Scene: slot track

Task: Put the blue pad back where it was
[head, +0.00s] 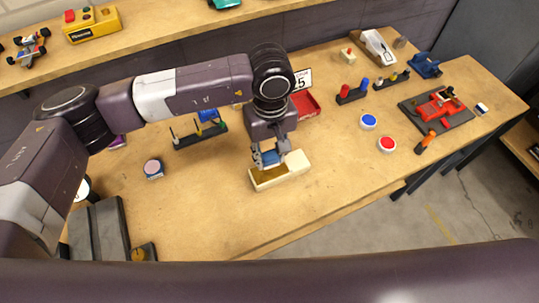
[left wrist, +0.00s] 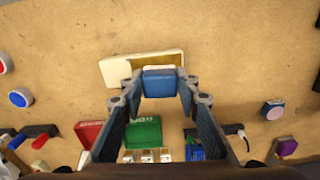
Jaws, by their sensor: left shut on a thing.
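My left gripper (head: 268,157) is shut on the blue pad (left wrist: 159,84), a small blue block with a pale far edge. The left wrist view shows a fingertip of this gripper (left wrist: 159,90) on each side of it. The gripper points down at a cream block-like holder (head: 296,166) with a brown recessed part. This holder lies behind the pad in the left wrist view (left wrist: 114,72). The pad is over or at the brown part; I cannot tell whether it touches. My right gripper is not in view.
Round blue (head: 368,121) and red (head: 387,144) buttons lie to the right. A red tray (head: 306,105) is behind the arm. The table front beside the holder is clear.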

